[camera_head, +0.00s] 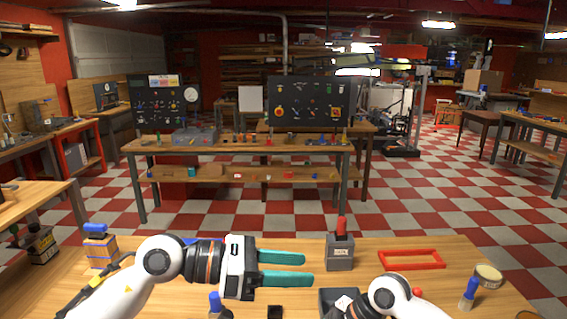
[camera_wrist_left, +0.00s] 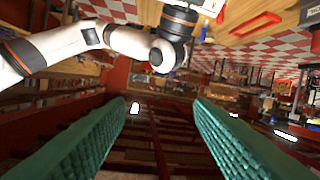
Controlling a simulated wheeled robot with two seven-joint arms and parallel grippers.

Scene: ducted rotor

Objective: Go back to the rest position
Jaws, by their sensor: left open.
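My left gripper (camera_head: 306,268) is open and empty above the front wooden table, its two teal fingers pointing right and apart. In the left wrist view the ribbed teal fingers (camera_wrist_left: 160,115) stand wide apart with nothing between them. My right arm (camera_head: 390,297) shows low at the right of the head view, over the table. It also shows at the upper left of the left wrist view (camera_wrist_left: 70,45). The fingers of my right gripper do not show in either view.
On the front table (camera_head: 445,295) stand a grey box with a red top (camera_head: 340,252), a red frame (camera_head: 411,260), a blue-topped bottle (camera_head: 469,292), a tape roll (camera_head: 489,274) and a blue-topped wooden block (camera_head: 100,248). A workbench (camera_head: 240,150) stands behind, across open checkered floor.

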